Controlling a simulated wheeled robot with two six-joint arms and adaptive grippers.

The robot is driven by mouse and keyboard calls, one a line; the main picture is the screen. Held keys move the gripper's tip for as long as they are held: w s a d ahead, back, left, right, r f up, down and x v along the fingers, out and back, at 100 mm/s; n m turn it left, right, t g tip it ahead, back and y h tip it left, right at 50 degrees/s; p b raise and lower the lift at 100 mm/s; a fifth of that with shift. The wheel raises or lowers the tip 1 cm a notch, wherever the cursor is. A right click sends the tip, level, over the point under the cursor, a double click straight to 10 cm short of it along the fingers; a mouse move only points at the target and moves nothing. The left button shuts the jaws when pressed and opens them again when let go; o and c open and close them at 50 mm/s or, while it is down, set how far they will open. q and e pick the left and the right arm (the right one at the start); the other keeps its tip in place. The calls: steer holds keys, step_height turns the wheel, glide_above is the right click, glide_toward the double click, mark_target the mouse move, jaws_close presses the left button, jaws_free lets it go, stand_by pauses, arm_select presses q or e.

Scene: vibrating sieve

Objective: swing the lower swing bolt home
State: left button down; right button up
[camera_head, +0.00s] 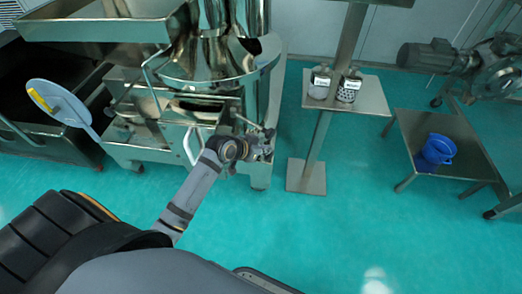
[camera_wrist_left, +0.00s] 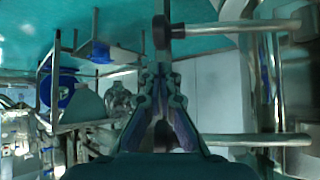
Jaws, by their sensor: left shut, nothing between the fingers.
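My left gripper (camera_head: 262,148) is at the front right of the steel sieve machine (camera_head: 215,65), beside its lower fittings. In the left wrist view the left gripper (camera_wrist_left: 161,76) is shut with nothing between its fingers. A steel rod with a dark end (camera_wrist_left: 230,29) stretches in from the right just beyond the fingertips; it looks like a swing bolt. A second rod (camera_wrist_left: 265,140) lies to the right of the fingers. I cannot tell for sure which is the lower swing bolt, or whether the fingertips touch it. My right gripper is not in view.
A steel stand (camera_head: 375,97) with two labelled jars is to the right of the machine. A low table (camera_head: 465,150) with a blue container (camera_head: 436,149) stands farther right. A white disc paddle (camera_head: 58,102) is at the left. The green floor (camera_head: 330,235) in front is clear.

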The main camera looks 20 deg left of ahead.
arm_select(q)
steer(key=shift+b+x, duration=0.4)
steer(key=shift+x, duration=1.95)
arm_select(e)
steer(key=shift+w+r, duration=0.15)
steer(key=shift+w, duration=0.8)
arm_select(q)
steer(key=shift+s, duration=0.1)
